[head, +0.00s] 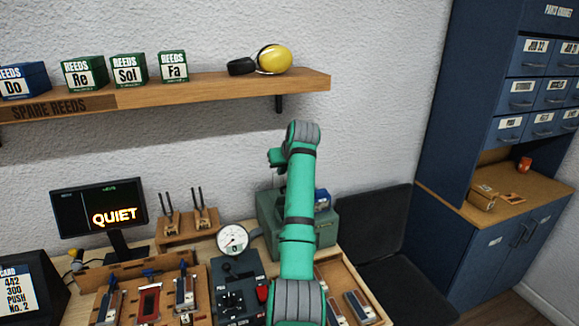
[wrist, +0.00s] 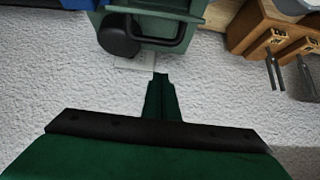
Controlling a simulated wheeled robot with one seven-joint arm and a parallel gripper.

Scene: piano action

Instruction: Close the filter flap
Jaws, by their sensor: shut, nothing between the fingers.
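A green box-shaped unit (head: 264,222) stands on the bench against the wall, partly hidden behind my arm in the head view. In the wrist view its green body (wrist: 152,22) shows at the top edge, with a dark bar-like frame and a black round part (wrist: 118,36) on it. I cannot make out for certain which part is the filter flap, or how far open it is. My gripper (wrist: 161,76) is shut and empty, with its fingertips pointing toward the unit and apart from it in the picture. The gripper is hidden by my arm in the head view.
A round white gauge (head: 232,239) stands left of the unit. A wooden stand with tuning forks (head: 187,222) is further left, also in the wrist view (wrist: 283,45). A shelf (head: 220,91) with reed boxes and ear defenders hangs above. A dark chair (head: 372,245) is right.

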